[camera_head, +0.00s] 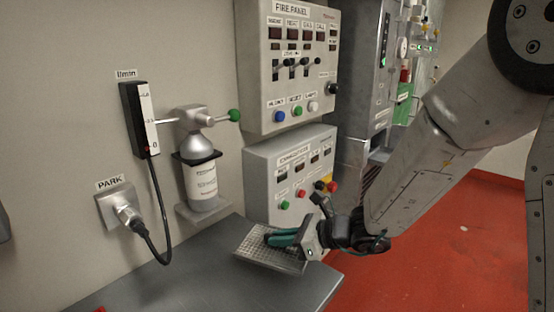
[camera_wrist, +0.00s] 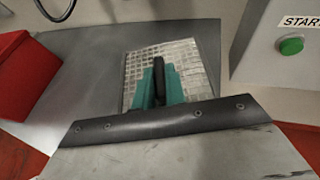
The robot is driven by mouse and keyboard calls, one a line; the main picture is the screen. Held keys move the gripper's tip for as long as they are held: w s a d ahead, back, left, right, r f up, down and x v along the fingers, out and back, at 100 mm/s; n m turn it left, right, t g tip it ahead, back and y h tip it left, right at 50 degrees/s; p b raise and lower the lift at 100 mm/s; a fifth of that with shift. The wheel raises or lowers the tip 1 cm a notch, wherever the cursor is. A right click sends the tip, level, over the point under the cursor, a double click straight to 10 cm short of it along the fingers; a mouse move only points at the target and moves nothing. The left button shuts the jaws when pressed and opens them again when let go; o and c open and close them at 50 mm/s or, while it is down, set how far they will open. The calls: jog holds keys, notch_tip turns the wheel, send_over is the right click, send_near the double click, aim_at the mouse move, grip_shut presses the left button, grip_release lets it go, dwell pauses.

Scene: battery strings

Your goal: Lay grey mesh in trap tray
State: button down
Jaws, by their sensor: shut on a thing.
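The grey mesh (camera_head: 248,247) is a flat, pale, gridded square over the right part of the dark bench top. It also shows in the wrist view (camera_wrist: 196,58), with the bench top around and below it. My gripper (camera_head: 270,238) has teal fingers, shut on a dark upright tab (camera_wrist: 158,72) at the middle of the mesh; in the wrist view the fingers (camera_wrist: 158,85) stand on both sides of it. I cannot tell the gap between mesh and bench. I cannot make out a trap tray in either view.
The bench top (camera_head: 190,285) is mostly bare. A red box (camera_wrist: 25,75) stands at the left in the wrist view. A control box (camera_head: 262,165) with buttons is close behind the mesh. A bottle (camera_head: 201,182) on a bracket and a plugged cable (camera_head: 152,235) are on the wall.

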jog(key=w+d+m+t+h, duration=0.4)
jog(key=w+d+m, duration=0.1)
jog(key=d, duration=0.7)
jog(key=w+d+m+t+h, duration=0.4)
jog(key=w+d, duration=0.4)
jog(key=d, duration=0.5)
jog(key=shift+w+d+f+m+h, duration=0.2)
jog(key=shift+f+m+h, duration=0.15)
jog(key=shift+m, duration=0.35)
